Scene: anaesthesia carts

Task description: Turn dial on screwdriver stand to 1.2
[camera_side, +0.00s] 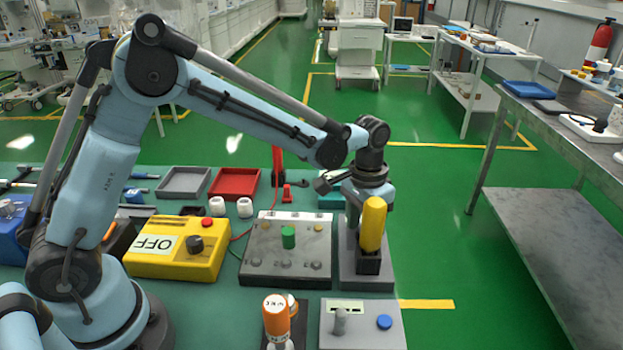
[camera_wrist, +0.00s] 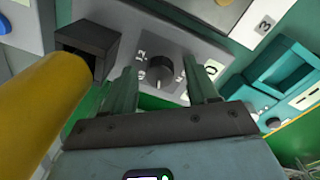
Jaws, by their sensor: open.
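The grey screwdriver stand (camera_side: 350,265) is at the right end of the bench, with a yellow-handled screwdriver (camera_side: 373,224) upright in its black holder (camera_side: 368,262). In the wrist view the yellow handle (camera_wrist: 45,100) fills the left side. The stand's dark round dial (camera_wrist: 160,73) is in the middle, with printed numbers around it; one at its upper left looks like 1.2. I cannot tell where the dial points. My gripper (camera_wrist: 160,70) is open, one finger on either side of the dial; contact is unclear. In the side view its fingertips are hidden behind the screwdriver.
Left of the stand is a grey box (camera_side: 262,262) with a green knob, then a yellow box (camera_side: 165,262) marked OFF. A grey box with a blue button (camera_side: 384,321) is in front. A teal device (camera_wrist: 285,75) is on the wrist view's right.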

